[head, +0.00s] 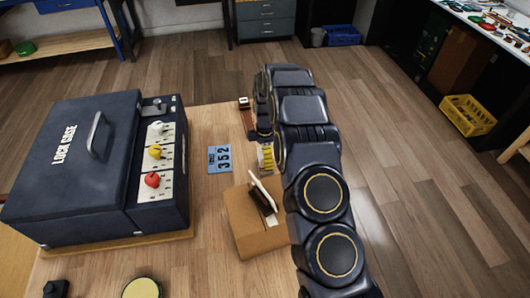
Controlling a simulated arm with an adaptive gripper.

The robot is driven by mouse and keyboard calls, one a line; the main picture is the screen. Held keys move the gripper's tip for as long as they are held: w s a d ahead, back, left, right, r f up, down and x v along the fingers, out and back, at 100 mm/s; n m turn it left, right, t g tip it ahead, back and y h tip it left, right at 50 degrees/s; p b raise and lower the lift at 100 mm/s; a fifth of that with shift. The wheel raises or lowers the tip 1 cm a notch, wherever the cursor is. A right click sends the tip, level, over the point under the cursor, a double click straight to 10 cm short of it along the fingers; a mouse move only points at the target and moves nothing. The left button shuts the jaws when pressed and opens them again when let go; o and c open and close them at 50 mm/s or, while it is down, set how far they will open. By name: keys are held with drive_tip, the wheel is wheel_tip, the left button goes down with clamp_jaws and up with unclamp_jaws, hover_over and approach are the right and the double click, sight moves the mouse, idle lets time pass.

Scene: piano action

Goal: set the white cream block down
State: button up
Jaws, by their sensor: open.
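My gripper (262,134) is at the far side of the wooden table, mostly hidden by my own arm. It is open; its fingertips are hard to make out. A pale cream-white slab (257,184) stands tilted at the open brown box (262,240), beside a dark piece. I cannot tell whether this slab is the white cream block. A small white and yellow striped piece (265,157) shows just below my gripper, partly hidden by my arm; I cannot tell whether they touch.
A large dark lock case (70,150) with white, yellow and red knobs fills the table's left. A blue number card (219,159) lies between it and my arm. A small brown piece (244,103) lies near the far edge. Bare wood shows around the card.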

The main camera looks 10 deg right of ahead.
drive_tip(key=s+r+m, duration=0.2)
drive_tip(key=s+r, duration=0.1)
drive_tip(key=r, duration=0.6)
drive_tip(key=s+r+m, duration=0.1)
drive_tip(key=s+r, duration=0.2)
drive_tip(key=r, duration=0.6)
drive_tip(key=s+r+m, duration=0.2)
drive_tip(key=s+m, duration=0.3)
drive_tip(key=s, duration=0.6)
drive_tip(key=s+r+m+g, duration=0.1)
drive_tip(key=s+r+m, duration=0.2)
drive_tip(key=s, duration=0.8)
drive_tip(key=s+r+m, duration=0.2)
drive_tip(key=s+m, duration=0.5)
drive_tip(key=s, duration=0.4)
drive_tip(key=shift+s+r+g, duration=0.2)
drive_tip(key=shift+r+g, duration=0.1)
drive_tip(key=shift+g, duration=0.1)
